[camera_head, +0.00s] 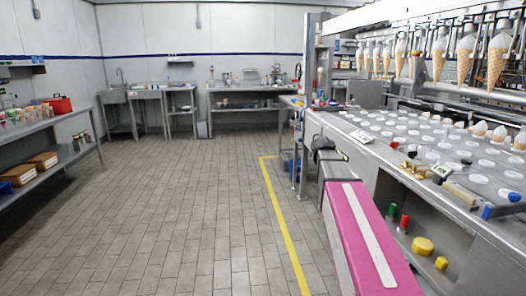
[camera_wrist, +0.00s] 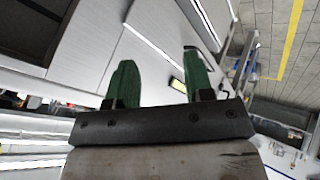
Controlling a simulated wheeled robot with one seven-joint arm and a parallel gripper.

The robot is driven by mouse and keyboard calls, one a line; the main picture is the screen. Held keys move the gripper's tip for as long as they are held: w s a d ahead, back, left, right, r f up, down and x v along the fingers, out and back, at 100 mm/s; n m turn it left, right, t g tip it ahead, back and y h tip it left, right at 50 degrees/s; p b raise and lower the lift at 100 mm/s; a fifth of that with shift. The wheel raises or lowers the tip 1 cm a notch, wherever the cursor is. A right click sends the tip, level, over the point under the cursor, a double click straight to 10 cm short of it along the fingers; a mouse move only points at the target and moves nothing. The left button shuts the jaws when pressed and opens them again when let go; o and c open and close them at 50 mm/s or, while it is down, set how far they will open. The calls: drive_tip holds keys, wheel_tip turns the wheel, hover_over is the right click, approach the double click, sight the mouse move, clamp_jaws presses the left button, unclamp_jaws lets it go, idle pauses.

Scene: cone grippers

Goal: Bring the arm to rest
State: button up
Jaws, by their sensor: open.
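My gripper (camera_wrist: 160,62) shows in the wrist view with two green fingers spread apart. Nothing is held between them. Behind the fingers are pale panels and a small yellow-edged item close to the right finger. I cannot clearly make out the fingers in the head view.
A steel machine table (camera_head: 410,135) with several round white discs stands on the right. Ice cream cones (camera_head: 497,55) hang above it. A shelf (camera_head: 40,125) stands at the left and a workbench (camera_head: 245,90) at the back. The tiled floor (camera_head: 180,200) in the middle is clear, with a yellow line (camera_head: 282,220).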

drive_tip(key=s+a+f+n+g+y, duration=0.1)
drive_tip(key=s+a+f, duration=0.3)
drive_tip(key=s+f, duration=0.4)
drive_tip(key=s+a+f+n+g+y, duration=0.1)
drive_tip(key=s+a+f+y, duration=0.2)
drive_tip(key=s+a+f, duration=0.2)
drive_tip(key=s+a+f+n+g+y, duration=0.1)
drive_tip(key=s+a+f+y, duration=0.2)
drive_tip(key=s+f, duration=0.8)
wheel_tip(320, 180, down, 2)
drive_tip(key=shift+a+f+g, duration=0.2)
drive_tip(key=shift+a+g, duration=0.1)
drive_tip(key=shift+a, duration=0.75)
